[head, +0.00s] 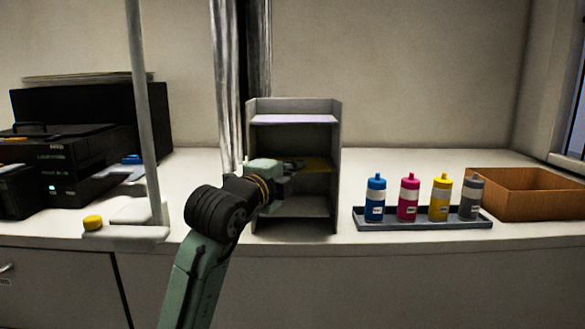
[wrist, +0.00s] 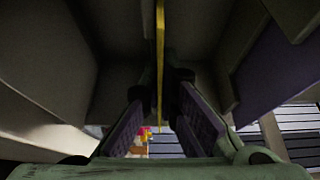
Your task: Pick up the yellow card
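The yellow card (head: 319,165) lies flat on the middle level of a small grey shelf unit (head: 337,150). My gripper (head: 298,164) reaches into that level from the front left and covers part of the card. In the wrist view the card (wrist: 160,45) shows edge-on as a thin yellow strip. It runs between the two fingers of my gripper (wrist: 160,95), with a narrow dark gap on either side. The fingers look open around the card and do not visibly press on it.
A lilac sheet (head: 293,119) lies on the level above. A tray (head: 425,223) with several coloured bottles and an open brown box (head: 530,194) stand to the right. A thin grey post (head: 144,110) and a black printer (head: 75,165) stand to the left.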

